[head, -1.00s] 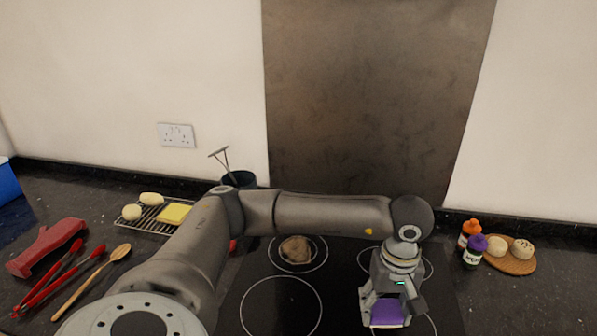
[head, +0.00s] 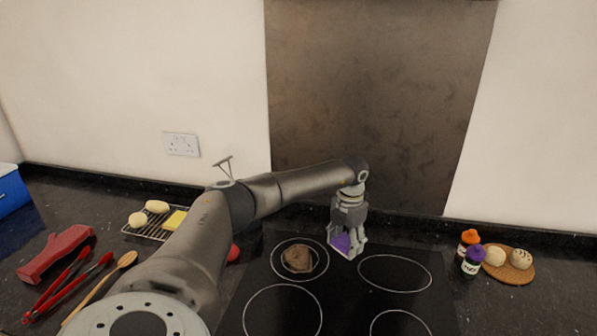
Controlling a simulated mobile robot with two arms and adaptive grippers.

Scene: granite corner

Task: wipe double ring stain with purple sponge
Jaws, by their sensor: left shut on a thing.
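The purple sponge (head: 341,243) is held in my left gripper (head: 346,246), which is shut on it. The gripper points down over the back of the black hob (head: 345,286), between the two rear rings. A brown stain (head: 298,259) lies in the rear left ring of the hob, just left of the sponge. The sponge looks apart from the stain; whether it touches the hob I cannot tell. My right gripper is not in view.
A wire rack (head: 150,228) with pale buns and a yellow block stands left. Red tongs (head: 66,286), a wooden spoon (head: 105,283) and a red mitt (head: 55,252) lie at the far left. Two bottles (head: 470,252) and a board with buns (head: 516,271) stand right of the hob.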

